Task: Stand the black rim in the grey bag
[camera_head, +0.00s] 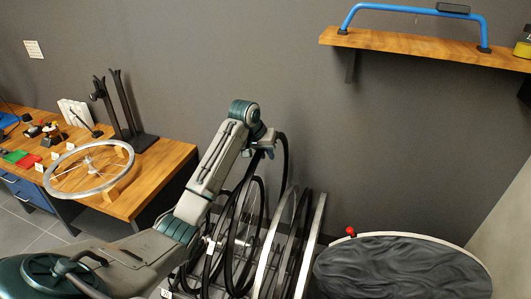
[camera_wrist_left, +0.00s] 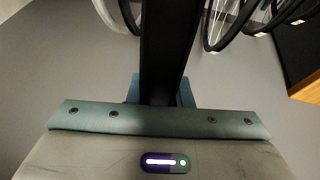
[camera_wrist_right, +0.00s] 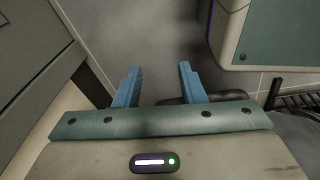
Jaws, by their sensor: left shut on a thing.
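My left gripper (camera_head: 266,148) is shut on a black rim (camera_head: 285,165) above the row of rims. In the left wrist view the black rim (camera_wrist_left: 168,50) runs as a broad dark band between the fingers. In the head view its lower part overlaps other dark rims, so I cannot tell whether it is clear of them. A dark grey, wrinkled, rounded shape with a pale edge (camera_head: 400,268) is at the lower right; it may be the grey bag, but no opening shows. My right gripper (camera_wrist_right: 158,90) is open and empty above the floor.
Several dark rims and a pale rim (camera_head: 270,245) stand upright in a row. A wooden bench (camera_head: 165,165) at left holds a silver wheel (camera_head: 90,170) and small tools. A wall shelf (camera_head: 420,46) carries a blue bar. A red knob (camera_head: 350,231) is beside the grey shape.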

